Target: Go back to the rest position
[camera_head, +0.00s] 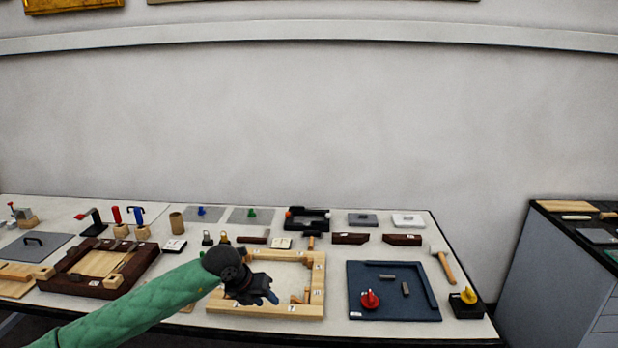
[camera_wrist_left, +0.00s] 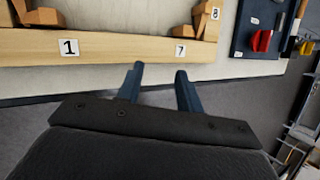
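My left arm comes in from the left in a green sleeve in the head view. Its dark gripper (camera_head: 262,290) is over the front part of a light wooden frame (camera_head: 318,285) on the table. In the left wrist view the two blue-grey fingers of my left gripper (camera_wrist_left: 158,82) stand apart with nothing between them. The frame's front rail also shows there (camera_wrist_left: 115,46), with labels 1 and 7, beyond the fingertips. My right gripper is not in view.
The white table (camera_head: 200,314) carries a dark wooden frame (camera_head: 68,285), a dark blue board (camera_head: 420,308) with a red knob, a hammer (camera_head: 443,263) and several small blocks and tools. A grey cabinet (camera_head: 545,275) stands at the right, beyond a gap.

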